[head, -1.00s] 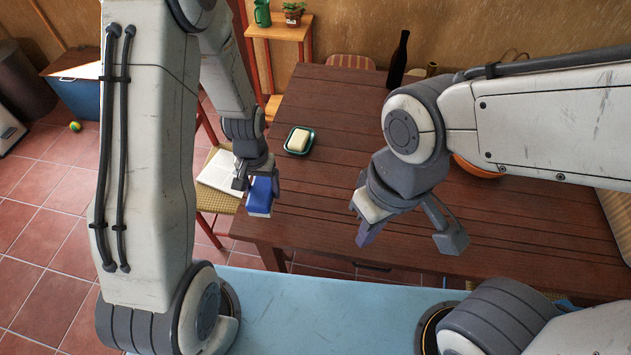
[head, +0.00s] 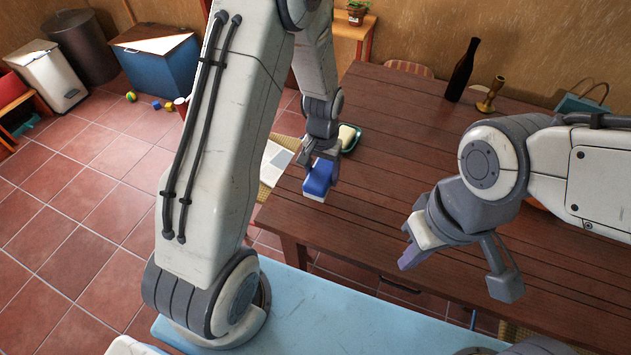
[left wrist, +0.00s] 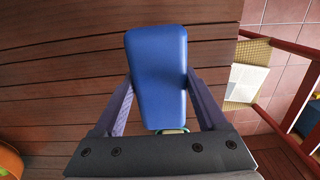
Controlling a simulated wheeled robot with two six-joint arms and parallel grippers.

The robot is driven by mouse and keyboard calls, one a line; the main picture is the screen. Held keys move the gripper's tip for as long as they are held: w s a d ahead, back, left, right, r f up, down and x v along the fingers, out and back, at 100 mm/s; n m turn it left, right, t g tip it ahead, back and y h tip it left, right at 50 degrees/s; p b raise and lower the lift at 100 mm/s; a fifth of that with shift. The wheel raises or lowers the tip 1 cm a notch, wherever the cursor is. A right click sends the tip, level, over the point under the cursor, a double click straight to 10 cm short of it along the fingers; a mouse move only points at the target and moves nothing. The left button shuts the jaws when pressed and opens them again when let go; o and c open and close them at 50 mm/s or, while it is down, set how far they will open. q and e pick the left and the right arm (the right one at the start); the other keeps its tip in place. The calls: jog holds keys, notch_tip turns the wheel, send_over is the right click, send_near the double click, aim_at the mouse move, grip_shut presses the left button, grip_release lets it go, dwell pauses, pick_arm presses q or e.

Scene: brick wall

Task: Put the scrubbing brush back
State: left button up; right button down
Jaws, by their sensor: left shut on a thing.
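The scrubbing brush, a blue block with a pale underside (head: 317,182), is held above the left end of the wooden table (head: 400,170). My left gripper (head: 320,164) is shut on it. In the left wrist view the brush's blue face (left wrist: 158,60) sits between the two fingers, over the table planks. Its bristles cannot be made out clearly. My right gripper (head: 457,270) is open and empty, above the table's near edge.
A green dish (head: 357,138) with a yellowish block stands just behind my left gripper. A dark bottle (head: 460,75) and a brass candlestick (head: 491,95) stand farther back. A seat with an open book (head: 278,157) is left of the table. A blue chest (head: 158,75) stands against the wall.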

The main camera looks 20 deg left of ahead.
aim_at(316, 169)
pick_arm(q)
jog(key=shift+a+f, duration=0.5)
jog(key=shift+a, duration=0.35)
jog(key=shift+f, duration=2.05)
jog(key=shift+f, duration=0.1)
jog(key=o, duration=1.4)
notch_tip(316, 169, up, 12)
jog(key=shift+d+r, duration=0.1)
jog(key=s+d+r+m, duration=0.2)
jog(key=s+d+r, duration=0.4)
jog(key=d, duration=0.2)
jog(key=s+d+r+m, duration=0.1)
jog(key=s+d, duration=0.1)
jog(key=s, duration=0.3)
jog(key=s+d+r+m, duration=0.2)
jog(key=s, duration=0.4)
jog(key=s+d+r+m+h, duration=0.1)
jog(key=s+d+r+m, duration=0.1)
jog(key=s, duration=0.4)
jog(key=shift+s+r, duration=0.15)
jog(key=shift+r, duration=0.1)
